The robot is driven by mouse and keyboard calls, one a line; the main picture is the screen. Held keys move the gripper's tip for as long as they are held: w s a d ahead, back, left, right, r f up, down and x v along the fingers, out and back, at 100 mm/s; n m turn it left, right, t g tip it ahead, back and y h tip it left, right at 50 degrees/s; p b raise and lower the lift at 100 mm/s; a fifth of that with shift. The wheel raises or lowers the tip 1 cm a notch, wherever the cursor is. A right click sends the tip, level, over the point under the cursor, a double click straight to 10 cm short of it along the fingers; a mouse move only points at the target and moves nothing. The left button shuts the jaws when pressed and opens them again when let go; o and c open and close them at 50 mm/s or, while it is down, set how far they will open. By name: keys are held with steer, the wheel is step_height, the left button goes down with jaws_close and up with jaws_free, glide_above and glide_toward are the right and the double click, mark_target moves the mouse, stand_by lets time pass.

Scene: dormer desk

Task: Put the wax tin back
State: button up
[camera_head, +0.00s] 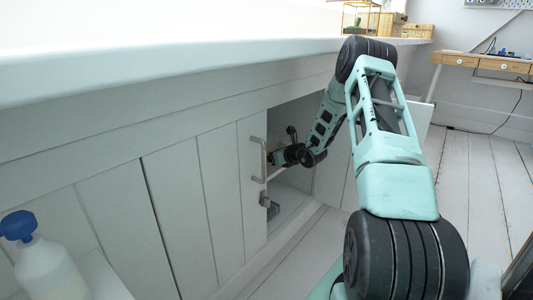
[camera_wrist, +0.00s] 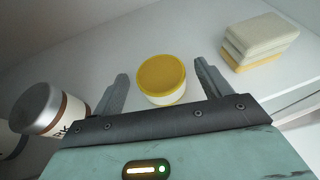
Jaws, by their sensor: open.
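A round tin with a yellow lid and pale side (camera_wrist: 162,78), which looks like the wax tin, stands upright on a white shelf (camera_wrist: 150,28) in the wrist view. My gripper (camera_wrist: 163,70) is open, with one grey finger on each side of the tin. The tin's lower part is partly hidden behind the gripper's dark front edge. I cannot tell whether a finger touches it. In the head view my gripper (camera_head: 275,157) is inside the open white cabinet, and the tin cannot be made out there.
A jar with a grey lid (camera_wrist: 36,106) stands left of the gripper. A stack of pale sponges or blocks (camera_wrist: 260,40) lies to the right. The cabinet's side panels (camera_head: 225,190) flank the opening closely. A white bottle with a blue cap (camera_head: 45,265) stands at lower left.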

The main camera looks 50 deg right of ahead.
steer(key=p+v, duration=0.2)
steer(key=v, duration=0.5)
steer(key=shift+s+r, duration=0.15)
steer(key=shift+s, duration=0.25)
